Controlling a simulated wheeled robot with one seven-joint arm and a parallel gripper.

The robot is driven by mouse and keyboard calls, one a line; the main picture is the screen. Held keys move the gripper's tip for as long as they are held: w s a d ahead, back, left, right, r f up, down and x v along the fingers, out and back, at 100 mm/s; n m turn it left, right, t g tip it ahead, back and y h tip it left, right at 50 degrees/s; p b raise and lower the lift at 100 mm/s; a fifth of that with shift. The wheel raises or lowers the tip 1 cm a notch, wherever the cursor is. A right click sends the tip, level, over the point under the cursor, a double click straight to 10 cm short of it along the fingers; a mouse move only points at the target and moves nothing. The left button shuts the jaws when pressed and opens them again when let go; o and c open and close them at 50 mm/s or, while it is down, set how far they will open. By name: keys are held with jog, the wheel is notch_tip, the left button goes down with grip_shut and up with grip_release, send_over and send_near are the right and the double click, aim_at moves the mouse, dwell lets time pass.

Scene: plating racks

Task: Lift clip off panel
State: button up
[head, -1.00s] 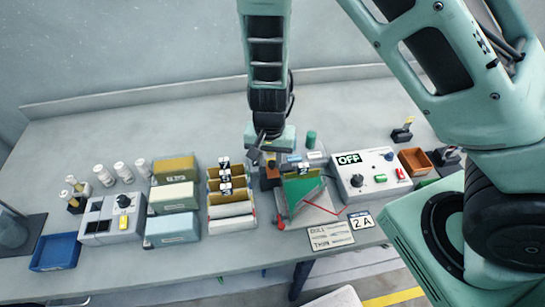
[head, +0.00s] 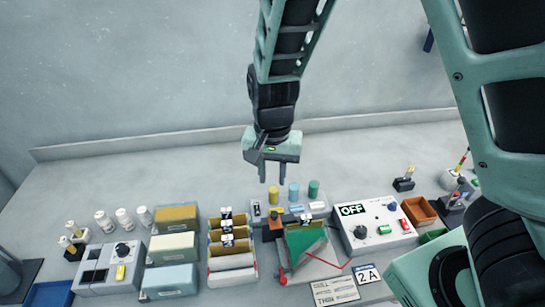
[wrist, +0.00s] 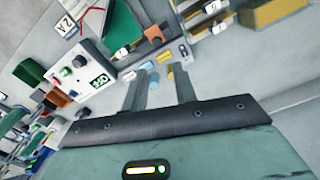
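A green panel (head: 305,238) stands tilted in a pale holder right of the middle of the bench; part of it shows in the wrist view (wrist: 120,22). An orange-brown block (head: 275,224) is beside its upper left corner, also in the wrist view (wrist: 153,33). I cannot tell which of these is the clip. My gripper (head: 272,180) is above and behind the panel, apart from it. Its fingers are spread with nothing between them, as the wrist view (wrist: 160,85) shows.
An OFF-marked power box (head: 375,228) stands right of the panel. A divided rack (head: 232,275) is to its left. Yellow, blue and teal cylinders (head: 294,191) stand behind it, below my gripper. The bench strip behind them is clear.

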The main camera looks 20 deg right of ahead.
jog(key=shift+r, duration=2.2)
jog(key=s+a+f+n+b, duration=0.1)
jog(key=s+n+b, duration=0.3)
jog(key=s, duration=0.5)
jog(key=s+a+f+n+b, duration=0.1)
jog(key=s+f+n+b, duration=0.2)
jog(key=s+n, duration=0.6)
jog(key=shift+s+a+f+n+y+b, duration=0.25)
jog(key=shift+s+b, duration=0.25)
jog(key=shift+b, duration=0.75)
